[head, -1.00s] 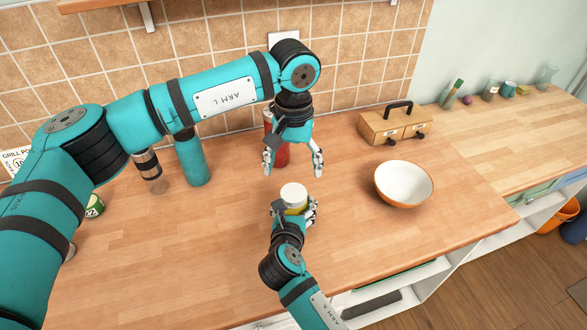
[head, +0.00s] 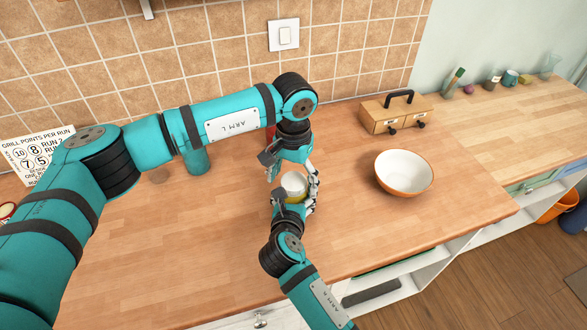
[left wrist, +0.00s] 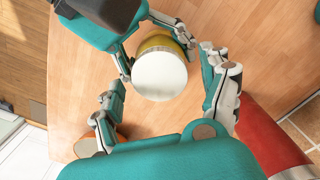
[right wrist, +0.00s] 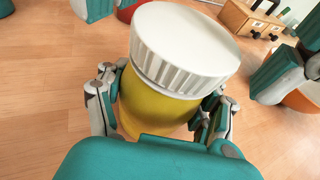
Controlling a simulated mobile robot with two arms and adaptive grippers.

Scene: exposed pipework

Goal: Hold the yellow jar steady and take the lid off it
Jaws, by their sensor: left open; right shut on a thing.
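The yellow jar (right wrist: 158,105) stands upright on the wooden counter with its ribbed white lid (right wrist: 185,45) on. In the head view the jar (head: 294,197) is largely hidden by my grippers, and the lid (head: 293,183) shows between them. My right gripper (right wrist: 160,112) is shut on the yellow jar, its fingers on both sides of the body below the lid. My left gripper (left wrist: 165,90) is open above the jar, pointing down. In the left wrist view the lid (left wrist: 159,76) lies between its spread fingers, apparently without contact.
A white and orange bowl (head: 403,172) stands to the right. A wooden drawer box (head: 395,112) with a black handle is behind it. A red cylinder (left wrist: 265,140) is close to my left gripper. A teal bottle (head: 197,160) stands further left. The front counter is clear.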

